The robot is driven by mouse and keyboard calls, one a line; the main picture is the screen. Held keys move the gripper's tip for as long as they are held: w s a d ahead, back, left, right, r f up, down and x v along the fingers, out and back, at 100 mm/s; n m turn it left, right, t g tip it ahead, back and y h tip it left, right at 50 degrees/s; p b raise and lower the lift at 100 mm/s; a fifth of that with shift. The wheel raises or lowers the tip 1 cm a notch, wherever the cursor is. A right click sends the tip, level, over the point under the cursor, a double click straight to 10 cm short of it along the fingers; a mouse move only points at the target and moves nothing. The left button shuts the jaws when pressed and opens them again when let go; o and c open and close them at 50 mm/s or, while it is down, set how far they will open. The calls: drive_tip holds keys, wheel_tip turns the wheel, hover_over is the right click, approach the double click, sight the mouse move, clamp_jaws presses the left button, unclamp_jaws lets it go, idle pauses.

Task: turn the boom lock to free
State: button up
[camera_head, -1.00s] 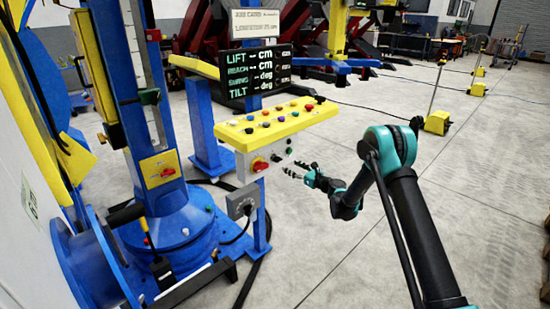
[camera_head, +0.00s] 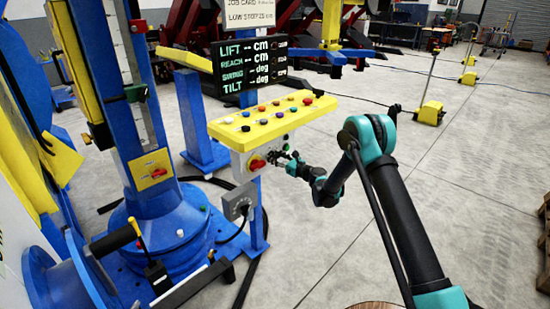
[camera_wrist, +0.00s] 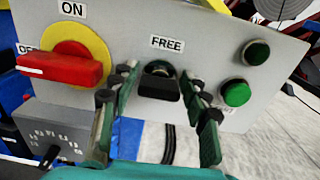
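The boom lock is probably the black knob (camera_wrist: 158,84) below the FREE label (camera_wrist: 167,43) on the grey panel face (camera_wrist: 205,25) in the wrist view. Its wide grip bar lies roughly crosswise. My gripper (camera_wrist: 162,88) is open, with one finger on each side of the knob. I cannot tell whether either finger touches it. In the head view my gripper (camera_head: 283,158) is at the front of the control box, right of the red switch (camera_head: 257,164), and hides the knob there.
The red ON/OFF switch (camera_wrist: 62,68) is close left of my gripper. A green button (camera_wrist: 236,92) and a dark green lamp (camera_wrist: 256,52) are close right. The yellow console (camera_head: 225,130) with several buttons overhangs above. A grey box (camera_head: 238,202) hangs below. Open floor lies right.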

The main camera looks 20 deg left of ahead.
drive_tip(key=c, duration=0.7)
drive_tip(key=shift+c, duration=0.2)
drive_tip(key=n, duration=0.4)
drive_tip(key=shift+s+n, duration=0.15)
drive_tip(key=shift+n, duration=0.25)
drive_tip(key=n, duration=0.4)
drive_tip(key=shift+f+n, duration=0.15)
drive_tip(key=shift+n, duration=0.15)
drive_tip(key=n, duration=0.4)
drive_tip(key=shift+s, duration=0.1)
drive_tip(key=shift+f+n, duration=0.15)
drive_tip(key=shift+n, duration=2.05)
